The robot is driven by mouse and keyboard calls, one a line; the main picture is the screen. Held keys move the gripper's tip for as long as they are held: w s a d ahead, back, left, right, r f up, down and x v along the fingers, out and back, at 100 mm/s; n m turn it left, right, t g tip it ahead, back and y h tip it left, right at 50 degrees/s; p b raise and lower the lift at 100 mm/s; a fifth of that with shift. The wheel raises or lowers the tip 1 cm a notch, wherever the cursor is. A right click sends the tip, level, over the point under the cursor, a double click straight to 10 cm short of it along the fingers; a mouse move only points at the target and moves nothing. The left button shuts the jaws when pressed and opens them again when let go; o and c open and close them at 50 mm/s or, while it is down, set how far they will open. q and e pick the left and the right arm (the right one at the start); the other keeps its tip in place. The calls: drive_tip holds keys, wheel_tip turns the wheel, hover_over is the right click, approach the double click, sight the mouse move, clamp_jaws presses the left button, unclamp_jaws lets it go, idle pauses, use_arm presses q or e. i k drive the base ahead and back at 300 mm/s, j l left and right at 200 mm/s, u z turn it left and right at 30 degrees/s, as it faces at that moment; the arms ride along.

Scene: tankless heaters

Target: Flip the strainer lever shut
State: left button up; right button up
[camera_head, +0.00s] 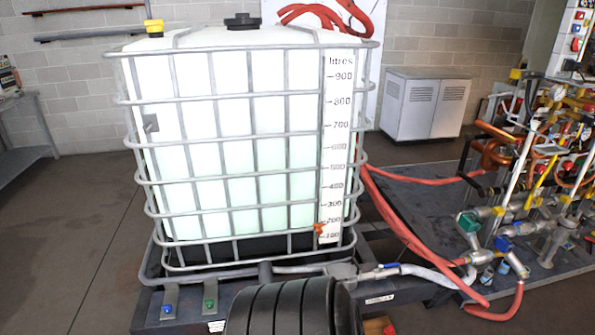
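A grey pipe fitting (342,271) sits at the foot of the caged white tank (225,130), at its front right. A small blue-tipped lever (388,266) lies roughly along the pipe to the right of this fitting. It may be the strainer lever, but no label tells me so, and it is too small to read its exact position. More valves with a green part (468,222) and a blue part (504,243) are on the pipework at the right. Neither of my grippers is in view.
A black ribbed cylinder (280,308) fills the bottom centre, in front of the tank. Red hoses (400,230) run from the tank's right side to the crowded pipe rack. A grey cabinet (425,105) stands behind. Floor (60,235) is clear at the left.

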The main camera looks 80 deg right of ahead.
sight(397, 263)
drive_tip(key=z, duration=2.2)
drive_tip(key=i+l+z, duration=0.15)
drive_tip(key=z, duration=0.3)
drive_tip(key=i+l+z, duration=0.2)
drive_tip(key=z, duration=0.2)
drive_tip(key=i+l+z, duration=0.15)
drive_tip(key=z, duration=0.3)
